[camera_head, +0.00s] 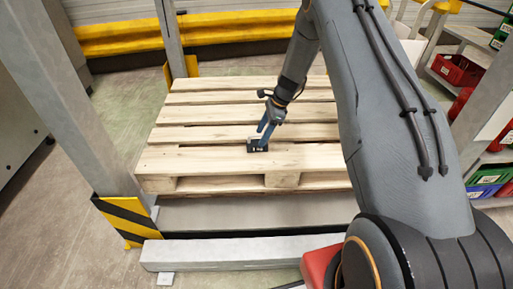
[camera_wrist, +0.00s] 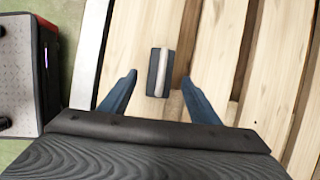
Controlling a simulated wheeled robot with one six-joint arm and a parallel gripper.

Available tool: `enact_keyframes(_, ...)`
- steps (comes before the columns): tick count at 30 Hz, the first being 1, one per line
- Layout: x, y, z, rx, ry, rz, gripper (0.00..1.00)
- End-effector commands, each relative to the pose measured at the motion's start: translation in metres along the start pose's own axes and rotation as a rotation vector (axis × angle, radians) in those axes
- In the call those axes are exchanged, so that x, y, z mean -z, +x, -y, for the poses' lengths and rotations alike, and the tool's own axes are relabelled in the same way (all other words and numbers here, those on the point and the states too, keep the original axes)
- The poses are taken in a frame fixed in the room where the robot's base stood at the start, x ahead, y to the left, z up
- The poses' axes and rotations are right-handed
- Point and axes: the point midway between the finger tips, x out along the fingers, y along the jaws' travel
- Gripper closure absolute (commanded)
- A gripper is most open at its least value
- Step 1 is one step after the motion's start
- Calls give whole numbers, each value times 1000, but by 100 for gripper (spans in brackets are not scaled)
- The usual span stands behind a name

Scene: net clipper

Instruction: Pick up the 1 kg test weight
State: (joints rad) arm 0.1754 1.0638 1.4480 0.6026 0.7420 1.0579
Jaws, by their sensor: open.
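The test weight (camera_wrist: 161,73) is a small dark block with a pale band across its top. It lies on a wooden pallet (camera_wrist: 220,50). In the head view the weight (camera_head: 257,146) shows as a dark block on the pallet (camera_head: 200,158), near its front boards. My gripper (camera_head: 265,135) is right above or beside it, pointing down. In the wrist view my gripper (camera_wrist: 158,92) has two blue fingers spread apart, one on each side of the weight's near end. No contact between fingers and weight shows. The gripper is open and empty.
A grey post with a striped guard (camera_head: 125,220) stands left of the pallet. A metal beam (camera_head: 240,252) lies in front. A yellow rail (camera_head: 120,38) runs behind. Shelves with red bins (camera_head: 457,70) stand at the right. The pallet boards around the weight are clear.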

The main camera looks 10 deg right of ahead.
Motion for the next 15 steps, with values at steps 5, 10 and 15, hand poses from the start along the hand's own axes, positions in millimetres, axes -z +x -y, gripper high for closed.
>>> enact_keyframes(5,-1,14,0,-2,0,0,44)
enact_keyframes(10,-2,39,0,-2,-2,-1,44)
enact_keyframes(15,-2,55,1,0,-1,0,44)
